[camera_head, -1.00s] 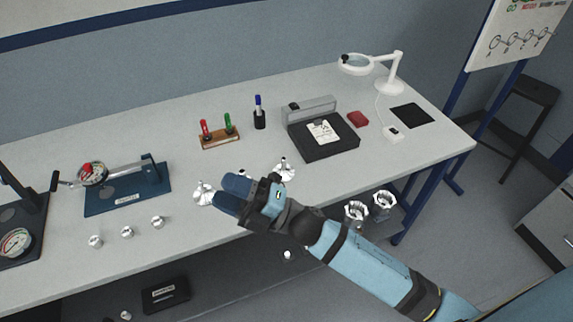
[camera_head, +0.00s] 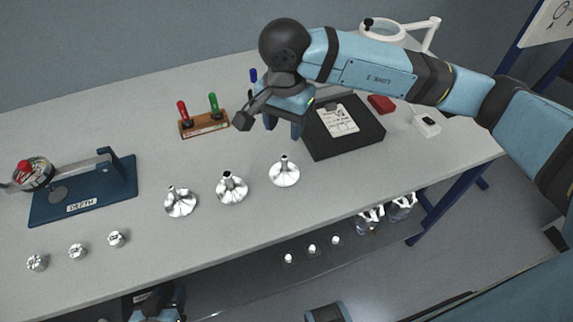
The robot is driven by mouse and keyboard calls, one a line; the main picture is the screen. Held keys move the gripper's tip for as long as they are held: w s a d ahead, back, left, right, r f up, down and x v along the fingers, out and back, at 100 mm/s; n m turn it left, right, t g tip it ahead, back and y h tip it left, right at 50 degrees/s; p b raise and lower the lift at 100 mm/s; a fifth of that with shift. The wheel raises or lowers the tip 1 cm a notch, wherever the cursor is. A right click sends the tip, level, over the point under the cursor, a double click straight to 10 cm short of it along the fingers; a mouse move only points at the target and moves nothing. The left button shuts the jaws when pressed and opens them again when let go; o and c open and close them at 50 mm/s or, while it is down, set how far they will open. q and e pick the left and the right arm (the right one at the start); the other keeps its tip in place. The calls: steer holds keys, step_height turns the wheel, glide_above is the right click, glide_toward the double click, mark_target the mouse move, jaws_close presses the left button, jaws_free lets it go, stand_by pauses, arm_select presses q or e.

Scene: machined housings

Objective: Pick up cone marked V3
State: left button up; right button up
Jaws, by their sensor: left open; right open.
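Three shiny metal cones with narrow necks stand in a row on the grey bench: a left cone (camera_head: 180,203), a middle cone (camera_head: 232,188) and a right cone (camera_head: 284,173). I cannot read a V3 mark on any of them. My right gripper (camera_head: 284,126) is open and empty, pointing down above the bench behind the right cone and apart from it. My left gripper (camera_head: 155,304) shows only partly at the bottom edge, below the bench's front edge; it is open, and its fingertips are hard to make out.
Small metal knobs (camera_head: 78,251) lie at the front left, near a blue depth gauge stand (camera_head: 80,195). A marker rack (camera_head: 204,125) and a black tray (camera_head: 345,140) stand behind the cones. Metal cups (camera_head: 369,222) and small knobs (camera_head: 312,249) are below the bench.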

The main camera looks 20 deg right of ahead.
mark_target(284, 167)
step_height(284, 167, down, 14)
steer(key=shift+s+r, duration=0.15)
steer(key=shift+r, duration=0.1)
jaws_close()
stand_by(0.4)
